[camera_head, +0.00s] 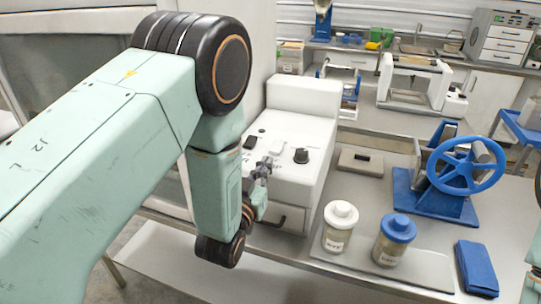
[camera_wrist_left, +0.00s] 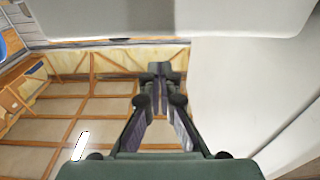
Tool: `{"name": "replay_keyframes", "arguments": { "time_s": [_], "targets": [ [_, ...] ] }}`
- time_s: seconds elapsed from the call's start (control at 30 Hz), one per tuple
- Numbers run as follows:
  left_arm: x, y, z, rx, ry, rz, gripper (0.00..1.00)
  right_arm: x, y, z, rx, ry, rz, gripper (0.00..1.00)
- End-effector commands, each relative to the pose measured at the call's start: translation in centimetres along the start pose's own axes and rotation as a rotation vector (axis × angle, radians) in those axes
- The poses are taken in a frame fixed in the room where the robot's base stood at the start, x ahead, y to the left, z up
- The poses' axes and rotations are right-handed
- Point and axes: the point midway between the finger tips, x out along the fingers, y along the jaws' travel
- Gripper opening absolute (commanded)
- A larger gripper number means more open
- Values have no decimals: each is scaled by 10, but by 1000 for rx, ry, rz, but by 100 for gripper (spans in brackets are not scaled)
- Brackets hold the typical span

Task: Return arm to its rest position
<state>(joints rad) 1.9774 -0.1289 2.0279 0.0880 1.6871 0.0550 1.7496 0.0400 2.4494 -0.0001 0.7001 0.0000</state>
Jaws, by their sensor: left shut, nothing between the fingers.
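My left arm (camera_head: 110,140) comes in from the left and bends down at the elbow. My left gripper (camera_head: 265,165) is small and dark in the head view, in front of the white machine's control panel; whether it touches the panel I cannot tell. In the left wrist view the left gripper (camera_wrist_left: 154,75) has its fingertips together with nothing visible between them. The white machine (camera_head: 305,98) has a black knob and switches on its sloped face. My right gripper is out of view; only a sliver of my arm shows at the right edge.
A white-lidded jar (camera_head: 339,228) and a blue-lidded jar (camera_head: 393,242) stand on a grey tray (camera_head: 432,268). A blue handwheel device (camera_head: 445,172), a blue folded cloth (camera_head: 477,268) and a small grey block (camera_head: 360,161) are on the bench. More machines stand on benches behind.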

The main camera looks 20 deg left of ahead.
Motion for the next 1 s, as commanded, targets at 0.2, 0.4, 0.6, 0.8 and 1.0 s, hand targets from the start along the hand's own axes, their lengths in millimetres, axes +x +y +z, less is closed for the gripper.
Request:
{"name": "replay_keyframes", "arguments": {
  "time_s": [0.2,0.4,0.6,0.8,1.0],
  "targets": [
    [-15,0,4,0,-1,1,0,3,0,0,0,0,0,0],
    [-17,0,4,0,0,1,0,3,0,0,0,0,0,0],
    [-18,0,4,0,0,1,0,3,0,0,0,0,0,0],
    [-18,0,18,7,-67,-1,0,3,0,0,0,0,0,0],
    [-64,-7,103,25,-442,-8,0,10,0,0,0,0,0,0]
  ]
}}
